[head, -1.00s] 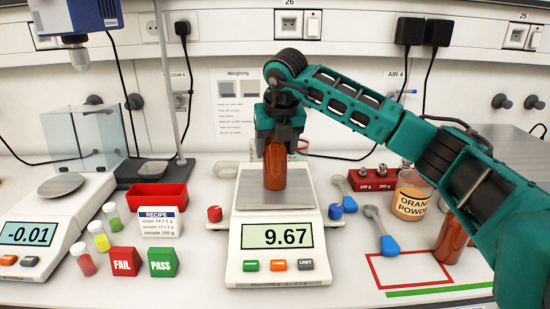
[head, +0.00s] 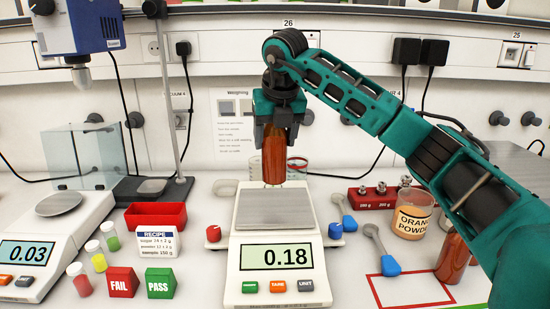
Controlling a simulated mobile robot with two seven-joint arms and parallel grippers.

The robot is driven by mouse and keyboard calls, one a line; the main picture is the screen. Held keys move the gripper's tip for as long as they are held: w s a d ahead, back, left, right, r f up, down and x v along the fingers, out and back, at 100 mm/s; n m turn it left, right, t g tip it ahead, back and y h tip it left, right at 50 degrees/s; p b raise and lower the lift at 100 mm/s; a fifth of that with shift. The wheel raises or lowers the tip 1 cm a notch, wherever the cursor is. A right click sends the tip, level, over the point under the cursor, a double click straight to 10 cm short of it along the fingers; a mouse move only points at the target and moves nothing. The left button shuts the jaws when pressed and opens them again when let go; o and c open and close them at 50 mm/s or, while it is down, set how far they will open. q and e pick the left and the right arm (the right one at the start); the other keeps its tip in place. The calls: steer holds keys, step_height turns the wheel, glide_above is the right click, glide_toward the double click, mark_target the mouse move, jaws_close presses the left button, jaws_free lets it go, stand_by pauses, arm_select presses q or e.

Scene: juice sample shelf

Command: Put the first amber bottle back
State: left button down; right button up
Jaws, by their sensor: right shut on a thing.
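My right gripper (head: 278,112) is shut on the upper part of an amber bottle (head: 274,158). It holds the bottle upright above the back of the centre scale's pan (head: 275,209), with the bottle lifted clear. The scale's display (head: 276,256) reads 0.18. A second amber bottle (head: 453,258) stands at the right, partly hidden behind my right arm. A red outlined rectangle (head: 376,292) is marked on the bench just left of that bottle, and the part that shows is empty. My left gripper is not in view.
An orange powder jar (head: 412,217), blue scoops (head: 383,262) and a red weight block (head: 372,200) stand right of the scale. FAIL (head: 120,283) and PASS (head: 160,284) blocks, small vials (head: 97,262), a red tray (head: 155,217) and another scale (head: 40,245) are at the left.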

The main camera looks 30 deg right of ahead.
step_height(320, 180, up, 13)
steer(key=shift+f+p, duration=0.1)
steer(key=shift+p, duration=0.5)
steer(key=shift+r, duration=0.25)
steer(key=shift+s, duration=0.1)
